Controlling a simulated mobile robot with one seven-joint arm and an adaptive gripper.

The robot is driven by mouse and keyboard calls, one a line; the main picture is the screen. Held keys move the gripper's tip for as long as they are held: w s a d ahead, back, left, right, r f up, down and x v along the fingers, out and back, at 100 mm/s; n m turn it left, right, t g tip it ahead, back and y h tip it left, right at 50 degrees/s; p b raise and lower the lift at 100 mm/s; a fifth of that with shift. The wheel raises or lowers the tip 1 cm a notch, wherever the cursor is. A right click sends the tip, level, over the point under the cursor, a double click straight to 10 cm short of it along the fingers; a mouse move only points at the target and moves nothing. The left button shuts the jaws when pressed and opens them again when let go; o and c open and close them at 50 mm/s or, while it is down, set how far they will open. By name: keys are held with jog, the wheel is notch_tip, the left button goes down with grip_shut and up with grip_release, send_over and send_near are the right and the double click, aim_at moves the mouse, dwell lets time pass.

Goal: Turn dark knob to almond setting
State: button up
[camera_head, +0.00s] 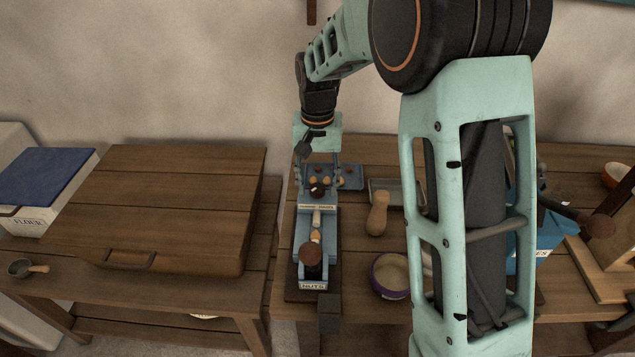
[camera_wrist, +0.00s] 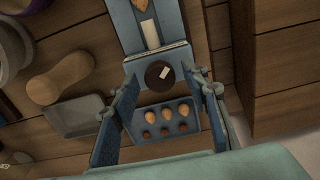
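A dark round knob (camera_head: 317,190) with a small white mark sits at the back end of a narrow blue device (camera_head: 304,235) labelled "NUTS". The knob also shows in the wrist view (camera_wrist: 158,76), its mark pointing toward the upper right. My gripper (camera_wrist: 163,84) is open, one finger on each side of the knob; I cannot tell whether either finger touches it. In the head view my gripper (camera_head: 318,184) reaches down from above at the device's back end. An almond-like shape (camera_head: 316,237) shows on the device's top. The setting labels are too small to read.
A blue tray (camera_wrist: 190,127) with almonds and darker round nuts lies behind the knob. A brown round part (camera_head: 311,254) stands at the device's front. A wooden peanut-shaped object (camera_head: 377,214), a grey tray (camera_head: 414,190) and a purple-rimmed bowl (camera_head: 390,273) stand to the right.

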aim_at(317, 187)
notch_tip(317, 187, up, 12)
dwell(0.7)
